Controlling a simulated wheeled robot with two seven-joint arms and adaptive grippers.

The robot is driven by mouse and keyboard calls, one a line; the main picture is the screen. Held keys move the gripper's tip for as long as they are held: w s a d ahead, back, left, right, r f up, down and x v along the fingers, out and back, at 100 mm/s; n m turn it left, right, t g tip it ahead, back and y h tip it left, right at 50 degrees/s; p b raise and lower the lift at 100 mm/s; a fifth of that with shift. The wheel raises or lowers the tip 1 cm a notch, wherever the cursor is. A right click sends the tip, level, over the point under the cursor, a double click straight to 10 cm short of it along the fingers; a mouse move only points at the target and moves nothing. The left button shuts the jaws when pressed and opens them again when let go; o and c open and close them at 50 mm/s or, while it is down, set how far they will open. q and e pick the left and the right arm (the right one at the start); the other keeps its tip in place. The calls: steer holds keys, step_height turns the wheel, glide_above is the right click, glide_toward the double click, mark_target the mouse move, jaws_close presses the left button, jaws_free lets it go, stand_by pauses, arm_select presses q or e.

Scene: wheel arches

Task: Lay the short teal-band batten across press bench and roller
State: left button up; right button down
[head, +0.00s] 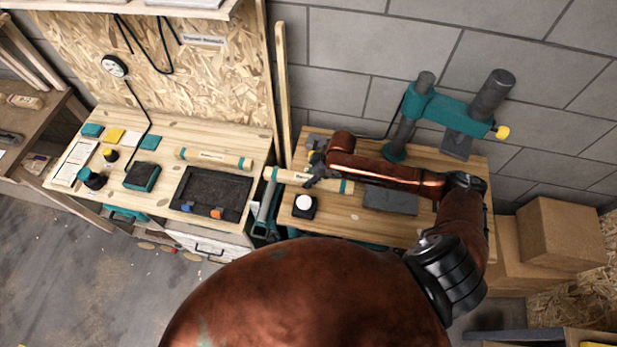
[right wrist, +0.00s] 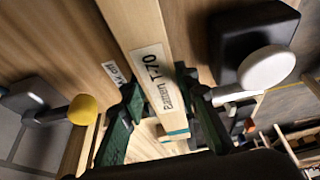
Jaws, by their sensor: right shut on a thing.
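A wooden batten with teal bands (head: 291,176) lies lengthwise over the left part of the right-hand bench, which carries the teal press, its left end reaching the gap between the benches. My right gripper (head: 318,174) is shut on it. In the right wrist view, the batten (right wrist: 139,35) runs between the fingers of the right gripper (right wrist: 163,95), with a "Batten T-70" label and a teal band near one end. Whether it touches the bench is unclear. The press bench (head: 345,222) is partly covered by my arm. A grey post with teal parts (head: 266,207), possibly the roller stand, stands in the gap. My left gripper is out of view.
A black box with a white button (head: 304,206) sits close to the batten; it also shows in the right wrist view (right wrist: 232,50). The press (head: 436,108) stands at the back. Another teal-banded batten (head: 215,158) and a dark tray (head: 188,207) lie on the left bench.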

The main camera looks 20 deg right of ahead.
stand_by(0.3)
steer(key=c, duration=1.4)
jaws_free()
steer(key=shift+f, duration=0.1)
steer(key=shift+c, duration=0.2)
steer(key=shift+o, duration=0.2)
steer(key=shift+s, duration=0.1)
steer(key=v, duration=1.2)
